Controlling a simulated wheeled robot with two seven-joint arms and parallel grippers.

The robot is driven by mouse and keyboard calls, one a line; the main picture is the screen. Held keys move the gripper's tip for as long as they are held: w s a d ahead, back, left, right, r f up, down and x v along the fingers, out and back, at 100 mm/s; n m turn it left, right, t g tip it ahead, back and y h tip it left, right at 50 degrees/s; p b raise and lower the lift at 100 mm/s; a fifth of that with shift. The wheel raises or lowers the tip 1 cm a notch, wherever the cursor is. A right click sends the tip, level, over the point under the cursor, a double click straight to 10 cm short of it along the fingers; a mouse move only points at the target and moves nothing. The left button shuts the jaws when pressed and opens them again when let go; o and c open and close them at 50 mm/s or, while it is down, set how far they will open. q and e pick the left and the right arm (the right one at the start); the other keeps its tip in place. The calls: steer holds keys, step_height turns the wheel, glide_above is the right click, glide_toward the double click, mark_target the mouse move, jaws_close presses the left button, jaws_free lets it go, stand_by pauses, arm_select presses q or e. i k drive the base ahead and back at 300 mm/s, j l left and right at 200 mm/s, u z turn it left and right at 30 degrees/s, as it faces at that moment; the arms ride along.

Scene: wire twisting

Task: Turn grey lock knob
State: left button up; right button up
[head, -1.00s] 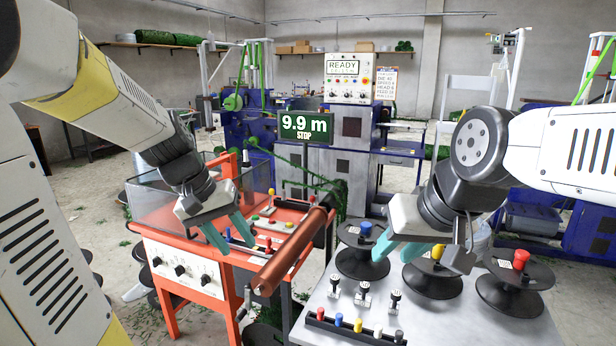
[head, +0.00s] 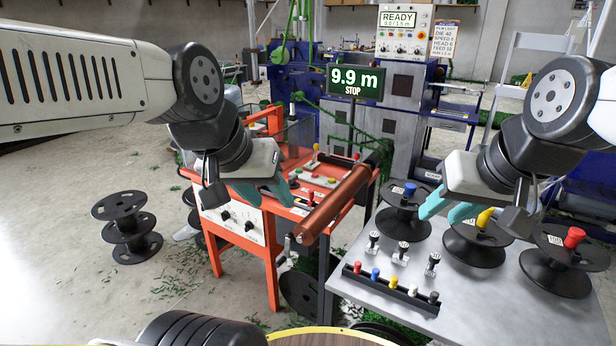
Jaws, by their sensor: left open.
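A dark grey knob (head: 434,297) stands at the right end of a black rack (head: 385,290) on the grey table, beside red, blue, yellow and white ones. I cannot tell whether it is the lock knob. The spools on the table carry a blue knob (head: 410,188), a yellow knob (head: 486,217) and a red knob (head: 574,237). My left gripper (head: 266,203) is open and empty beside the orange machine's top. My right gripper (head: 445,214) is open with its teal fingertips between the blue-knob and yellow-knob spools, apparently touching no knob.
The orange machine (head: 244,229) with a brown roller (head: 338,205) stands left of the grey table (head: 470,305). Several small black-and-silver pieces stand behind the rack. A stack of black spools (head: 127,225) stands on the floor at left. A "9.9 m STOP" sign (head: 355,83) rises behind.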

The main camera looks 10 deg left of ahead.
mark_target(291, 181)
steer(key=i+j+u, duration=0.15)
steer(key=u, duration=0.25)
steer(key=i+u, duration=0.55)
steer(key=u, duration=0.3)
